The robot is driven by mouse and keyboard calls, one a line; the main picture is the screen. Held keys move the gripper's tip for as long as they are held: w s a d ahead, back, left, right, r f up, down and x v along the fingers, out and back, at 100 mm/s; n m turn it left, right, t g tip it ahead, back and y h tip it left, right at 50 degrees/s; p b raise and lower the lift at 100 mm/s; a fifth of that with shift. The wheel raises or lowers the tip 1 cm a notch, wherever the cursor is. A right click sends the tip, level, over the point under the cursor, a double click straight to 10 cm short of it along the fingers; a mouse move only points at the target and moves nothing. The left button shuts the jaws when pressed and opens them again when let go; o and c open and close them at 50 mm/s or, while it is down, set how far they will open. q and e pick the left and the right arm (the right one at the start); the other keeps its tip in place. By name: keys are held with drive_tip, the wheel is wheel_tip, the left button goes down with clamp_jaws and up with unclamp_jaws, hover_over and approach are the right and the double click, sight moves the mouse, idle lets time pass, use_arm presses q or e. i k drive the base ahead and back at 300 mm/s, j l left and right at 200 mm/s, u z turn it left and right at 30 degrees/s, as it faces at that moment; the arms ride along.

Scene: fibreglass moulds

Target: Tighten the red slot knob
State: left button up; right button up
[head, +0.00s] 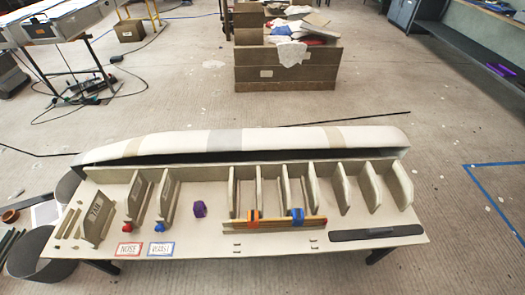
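A small red knob (127,227) is at the front end of a slotted upright holder (138,199) on the left part of the table. It is directly behind a red-bordered card reading NOSE (129,249). A similar blue knob (159,228) is at the front of the holder to its right, behind a blue-bordered card (161,249). The red knob is too small to tell how tight it is. Neither of my grippers is in view.
The pale table (225,243) bears a long white mould (230,141) along its back. A loose panel (97,219), a purple item (200,209), and a wooden bar (270,225) with orange and blue clamps stand on it. A dark strip (375,233) lies front right.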

sight(127, 229)
drive_tip(key=u, duration=1.7)
drive_tip(key=j, duration=0.25)
